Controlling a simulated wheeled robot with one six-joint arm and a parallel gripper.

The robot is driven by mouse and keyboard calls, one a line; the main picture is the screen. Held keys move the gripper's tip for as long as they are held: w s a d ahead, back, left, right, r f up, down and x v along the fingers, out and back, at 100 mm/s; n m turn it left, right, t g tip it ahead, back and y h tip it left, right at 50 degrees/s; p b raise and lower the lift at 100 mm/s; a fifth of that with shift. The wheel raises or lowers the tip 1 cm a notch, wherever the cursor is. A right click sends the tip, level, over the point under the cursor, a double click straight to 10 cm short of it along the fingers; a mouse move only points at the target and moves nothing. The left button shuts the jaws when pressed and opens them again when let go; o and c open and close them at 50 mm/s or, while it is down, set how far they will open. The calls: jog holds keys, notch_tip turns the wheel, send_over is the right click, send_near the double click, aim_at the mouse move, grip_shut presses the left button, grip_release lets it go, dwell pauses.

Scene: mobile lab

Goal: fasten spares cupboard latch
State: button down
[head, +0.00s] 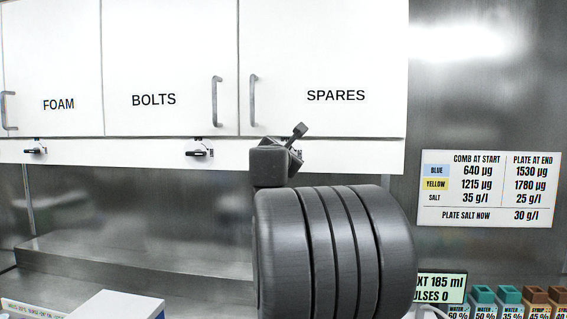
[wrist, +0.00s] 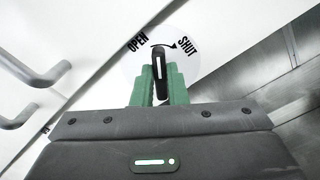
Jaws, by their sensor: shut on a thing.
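The spares cupboard door (head: 320,65) is white, with a grey bar handle (head: 253,100), and looks closed in the head view. Its latch lever (wrist: 158,62) is black with a white stripe, on a round white plate (wrist: 192,62) marked OPEN and SHUT with an arrow towards SHUT. In the wrist view the lever points up between the two words. My gripper (wrist: 158,85) has green fingers on either side of the lever and is shut on it. In the head view my arm hides most of this latch.
The bolts door (head: 155,70) and foam door (head: 50,70) are to the left, with their latches (head: 198,153) (head: 35,151) on the rail below. A notice (head: 490,190) hangs at right above small bottles (head: 508,296). A white box (head: 115,305) is at lower left.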

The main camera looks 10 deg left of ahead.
jog(key=m+b, duration=0.2)
jog(key=m, duration=0.1)
jog(key=m+b, duration=0.3)
jog(key=m, duration=0.1)
jog(key=f+m+b, duration=0.1)
jog(key=m+b, duration=0.1)
jog(key=m, duration=0.1)
jog(key=shift+d+m, duration=0.2)
jog(key=shift+m, duration=0.2)
dwell(0.4)
jog(key=c, duration=1.4)
grip_release()
jog(key=shift+r, duration=0.1)
jog(key=shift+c, duration=0.2)
jog(key=s+b, duration=0.3)
jog(key=s, duration=1)
jog(key=shift+s, duration=0.4)
